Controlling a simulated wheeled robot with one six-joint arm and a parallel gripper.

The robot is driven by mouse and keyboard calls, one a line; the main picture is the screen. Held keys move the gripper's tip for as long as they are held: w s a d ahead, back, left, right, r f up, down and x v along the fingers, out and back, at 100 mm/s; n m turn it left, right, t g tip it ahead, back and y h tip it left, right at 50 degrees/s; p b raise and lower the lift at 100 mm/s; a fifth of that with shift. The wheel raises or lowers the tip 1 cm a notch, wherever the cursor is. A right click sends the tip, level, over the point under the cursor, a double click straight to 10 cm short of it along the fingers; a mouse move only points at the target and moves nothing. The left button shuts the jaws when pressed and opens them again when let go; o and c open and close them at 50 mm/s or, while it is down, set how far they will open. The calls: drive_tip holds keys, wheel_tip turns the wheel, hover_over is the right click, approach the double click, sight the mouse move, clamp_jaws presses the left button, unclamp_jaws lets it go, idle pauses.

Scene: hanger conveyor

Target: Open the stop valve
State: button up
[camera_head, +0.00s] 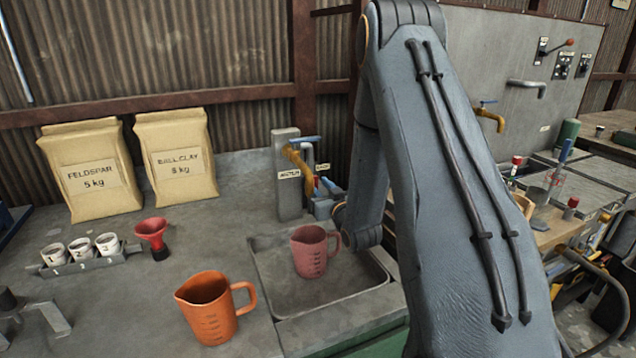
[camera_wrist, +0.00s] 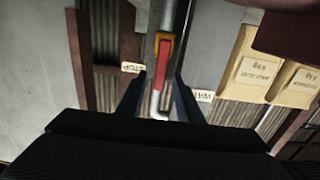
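In the wrist view, which is turned upside down, a red lever (camera_wrist: 162,62) lies along a grey vertical pipe (camera_wrist: 168,18) at an orange-yellow valve body (camera_wrist: 157,37). A small label reading STOP (camera_wrist: 131,68) is beside it, and another label (camera_wrist: 203,95) appears to read WATER. My gripper (camera_wrist: 158,80) is open, its two dark fingers on either side of the lever in the picture. I cannot tell how far beyond the fingertips the lever is.
A pink jug (camera_head: 310,252) stands in the sink basin (camera_head: 345,300) below my arm. An orange jug (camera_head: 208,308), a red funnel (camera_head: 152,234) and cups (camera_head: 80,250) are on the counter. Paper bags (camera_head: 92,170) stand at the wall. A tap (camera_head: 297,158) rises behind the sink.

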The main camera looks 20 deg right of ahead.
drive_tip(key=shift+w, duration=0.5)
drive_tip(key=shift+c, duration=0.2)
clamp_jaws()
drive_tip(key=shift+d, duration=0.1)
drive_tip(key=shift+d+m+b, duration=0.1)
drive_tip(key=shift+m+b, duration=0.2)
drive_tip(key=shift+m, duration=0.1)
